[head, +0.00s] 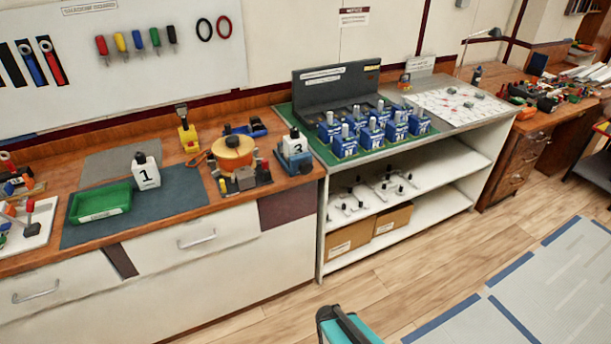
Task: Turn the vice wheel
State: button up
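A round orange part (233,148), possibly the vice wheel, sits on the wooden bench in the middle left of the head view. Dark and grey metal blocks (243,180) stand close in front of it; I cannot tell how they join. Just to its right is a blue device (295,160) with a white block marked 3 (295,143). No wheel handle can be made out clearly at this size. My gripper does not show; a teal and black part at the bottom edge is cut off, and I cannot tell what it is.
A green tray (100,203) and a white block marked 1 (146,172) are on a dark mat left of the orange part. Several blue breakers (372,134) stand on a green mat to the right. The wooden floor (390,285) before the shelves is clear.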

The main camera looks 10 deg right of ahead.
aim_at(306, 167)
jog(key=u, duration=0.45)
jog(key=k, duration=1.2)
jog(key=u, duration=0.95)
jog(key=i, duration=1.6)
jog(key=z, duration=0.7)
jog(key=i, duration=0.35)
jog(key=z, duration=0.1)
